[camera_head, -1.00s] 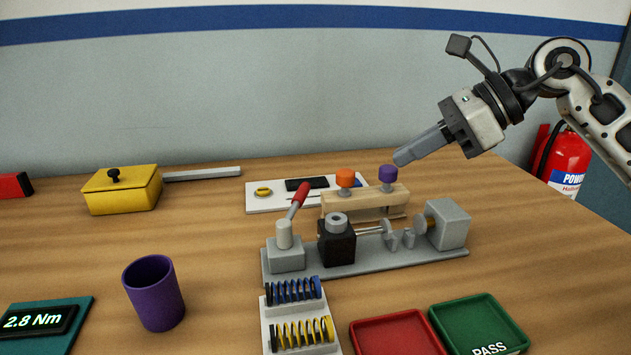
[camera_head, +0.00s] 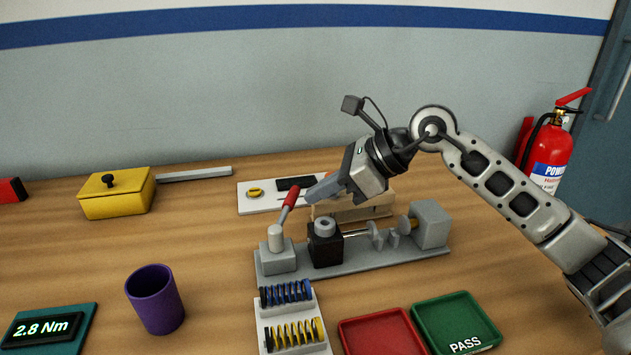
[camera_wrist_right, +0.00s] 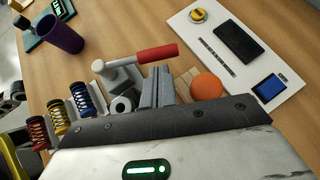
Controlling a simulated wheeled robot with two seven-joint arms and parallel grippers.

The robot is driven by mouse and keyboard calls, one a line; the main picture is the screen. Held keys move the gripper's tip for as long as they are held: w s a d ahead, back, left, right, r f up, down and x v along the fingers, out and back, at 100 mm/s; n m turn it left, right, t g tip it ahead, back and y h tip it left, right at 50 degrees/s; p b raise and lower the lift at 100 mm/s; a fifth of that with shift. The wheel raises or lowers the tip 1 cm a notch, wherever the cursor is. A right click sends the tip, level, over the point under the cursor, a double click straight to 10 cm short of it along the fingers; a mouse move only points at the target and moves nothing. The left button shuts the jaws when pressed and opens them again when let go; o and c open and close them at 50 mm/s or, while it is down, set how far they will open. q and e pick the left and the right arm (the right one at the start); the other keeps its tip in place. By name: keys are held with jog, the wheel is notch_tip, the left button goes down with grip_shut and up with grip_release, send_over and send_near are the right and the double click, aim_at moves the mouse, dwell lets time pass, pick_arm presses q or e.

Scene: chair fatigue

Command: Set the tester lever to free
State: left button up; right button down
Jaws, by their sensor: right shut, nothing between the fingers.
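The tester (camera_head: 352,258) is a grey base plate with a grey post, a black block and a grey end block. Its lever (camera_head: 290,197) has a red grip and leans up and to the right from the post at the left end. The red grip also shows in the wrist view (camera_wrist_right: 157,53), just beyond my fingertips. My right gripper (camera_head: 312,193) is shut and empty, its fingertips close beside the red grip; I cannot tell whether they touch. Its fingers also show in the wrist view (camera_wrist_right: 158,88). My left gripper is not in view.
A wooden block (camera_head: 350,212) stands behind the tester; its orange knob (camera_wrist_right: 206,87) shows in the wrist view. A spring rack (camera_head: 290,312), red tray (camera_head: 385,335) and green tray (camera_head: 455,320) lie in front. A purple cup (camera_head: 155,300) and yellow box (camera_head: 117,195) stand left.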

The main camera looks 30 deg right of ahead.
aim_at(295, 191)
jog(key=shift+w+a+f, duration=0.1)
jog(key=shift+w+a, duration=0.2)
jog(key=shift+a, duration=0.1)
jog(key=shift+w+a+n+g+y, duration=0.2)
jog(key=shift+w+n+g+y, duration=0.1)
jog(key=shift+w+n+g, duration=0.15)
jog(key=shift+w+a+n, duration=0.25)
jog(key=shift+w+a, duration=0.25)
jog(key=shift+w, duration=0.15)
jog(key=shift+d, duration=0.1)
jog(key=b+v, duration=0.1)
jog(key=v, duration=1.5)
jog(key=shift+b, duration=0.4)
jog(key=shift+w, duration=0.1)
